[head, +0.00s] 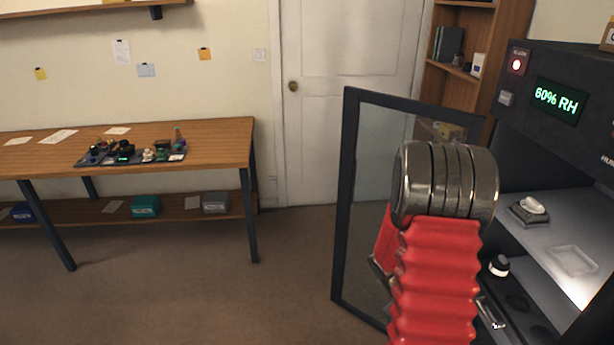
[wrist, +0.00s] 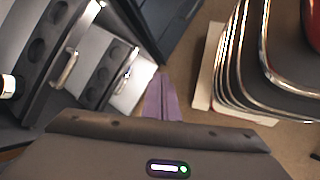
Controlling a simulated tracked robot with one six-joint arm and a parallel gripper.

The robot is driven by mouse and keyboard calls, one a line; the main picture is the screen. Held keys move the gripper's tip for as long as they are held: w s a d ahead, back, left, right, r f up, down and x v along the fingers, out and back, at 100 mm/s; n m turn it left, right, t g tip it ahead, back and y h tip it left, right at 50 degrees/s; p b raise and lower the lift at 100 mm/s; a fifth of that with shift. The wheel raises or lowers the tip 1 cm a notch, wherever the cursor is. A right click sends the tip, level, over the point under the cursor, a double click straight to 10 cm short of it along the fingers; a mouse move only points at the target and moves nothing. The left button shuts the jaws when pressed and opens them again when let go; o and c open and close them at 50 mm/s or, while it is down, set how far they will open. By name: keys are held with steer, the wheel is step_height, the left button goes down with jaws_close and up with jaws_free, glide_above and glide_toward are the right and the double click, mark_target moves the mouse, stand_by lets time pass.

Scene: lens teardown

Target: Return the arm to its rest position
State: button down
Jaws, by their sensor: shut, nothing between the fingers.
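My arm rises in the front right of the head view, with a ribbed red sleeve and steel rings at its bend. My gripper (wrist: 163,95) shows in the wrist view as two purple fingers pressed together, with nothing held between them. They point toward the floor beside the open trays of the cabinet, apart from the nearest handle. In the head view my gripper is hidden behind or below the arm.
A dark cabinet (head: 535,135) reading 60% RH stands right, its glass door (head: 347,200) open beside my arm. A small black-and-white jar (head: 500,265) sits inside. Pull-out trays with round wells and handles (wrist: 65,70) show lower down. A workbench (head: 215,135) stands left; the floor between is clear.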

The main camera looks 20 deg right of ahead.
steer(key=w+a+r+t+y, duration=0.1)
steer(key=a+r+t, duration=0.4)
steer(key=a+r, duration=1)
steer(key=w+a+r+t+y, duration=0.1)
steer(key=a+r+t, duration=0.5)
steer(key=a+r, duration=0.9)
steer(key=a+y, duration=0.1)
steer(key=a, duration=0.2)
steer(key=shift+w+r+y, duration=0.15)
steer(key=shift+w+y, duration=0.15)
steer(key=shift+w, duration=0.1)
steer(key=shift+a, duration=0.1)
